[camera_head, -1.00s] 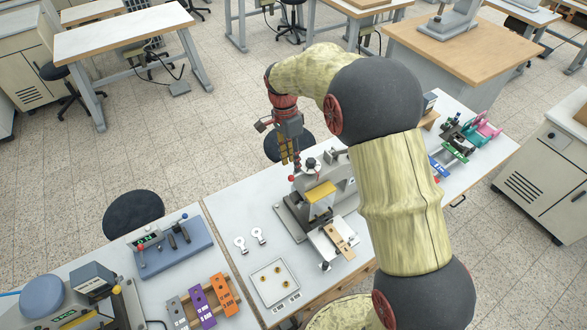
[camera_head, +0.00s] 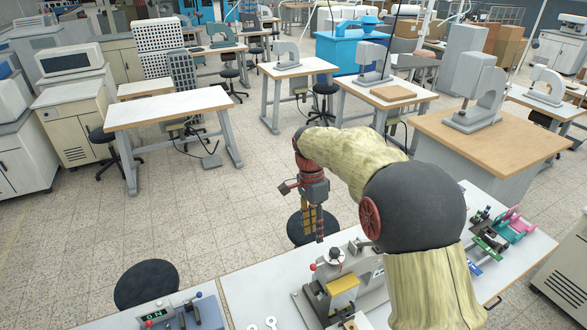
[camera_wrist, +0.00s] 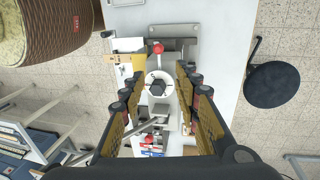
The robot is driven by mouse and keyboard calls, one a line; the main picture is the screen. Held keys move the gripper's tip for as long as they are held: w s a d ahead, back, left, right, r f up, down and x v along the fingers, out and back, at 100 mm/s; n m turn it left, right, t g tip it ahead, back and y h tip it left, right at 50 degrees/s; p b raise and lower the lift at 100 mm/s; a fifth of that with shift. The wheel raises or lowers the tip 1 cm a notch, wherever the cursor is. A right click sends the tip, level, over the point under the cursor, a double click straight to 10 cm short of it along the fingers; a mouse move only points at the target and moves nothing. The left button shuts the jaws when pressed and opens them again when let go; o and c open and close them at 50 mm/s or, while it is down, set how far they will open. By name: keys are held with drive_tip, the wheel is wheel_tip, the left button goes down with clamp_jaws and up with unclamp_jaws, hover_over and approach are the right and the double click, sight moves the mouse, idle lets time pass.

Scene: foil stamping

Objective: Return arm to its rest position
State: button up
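My gripper (camera_head: 313,228) hangs pointing down from my raised arm, in the middle of the head view, and looks empty. In the wrist view (camera_wrist: 159,85) its two gold-padded fingers stand wide apart with nothing held between them. The foil stamping press (camera_head: 340,285), grey with a yellow block and a red knob, stands on the white workbench (camera_head: 270,285), just below and right of my gripper in the head view. The press also shows from above in the wrist view (camera_wrist: 158,85), between and beyond the fingers. The lower part of the bench is cut off in the head view.
A black stool (camera_head: 147,284) stands at the bench's left edge, another (camera_head: 313,226) behind my gripper. A blue control box (camera_head: 185,315) sits at lower left. Pink and green fixtures (camera_head: 500,230) lie at the right. Open floor (camera_head: 230,220) lies beyond the bench.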

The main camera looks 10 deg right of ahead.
drive_tip(key=s+f+n, duration=0.1)
drive_tip(key=n, duration=0.1)
drive_tip(key=s+f+n, duration=0.1)
drive_tip(key=n, duration=0.2)
drive_tip(key=s+f+n, duration=0.1)
drive_tip(key=n, duration=0.1)
drive_tip(key=shift+s+d, duration=0.1)
drive_tip(key=shift+s, duration=0.15)
drive_tip(key=s+d+n+t+b, duration=0.2)
drive_tip(key=s+b, duration=0.6)
drive_tip(key=s, duration=0.5)
drive_tip(key=s+d+f+n+t+b, duration=0.1)
drive_tip(key=s+n+t+b, duration=0.4)
drive_tip(key=s, duration=0.8)
drive_tip(key=d+b, duration=0.1)
drive_tip(key=b, duration=0.2)
drive_tip(key=shift+s+d+f+n+t+y, duration=0.15)
drive_tip(key=shift+s+d+n+t+y, duration=0.15)
drive_tip(key=shift+t, duration=0.1)
drive_tip(key=shift+c, duration=0.2)
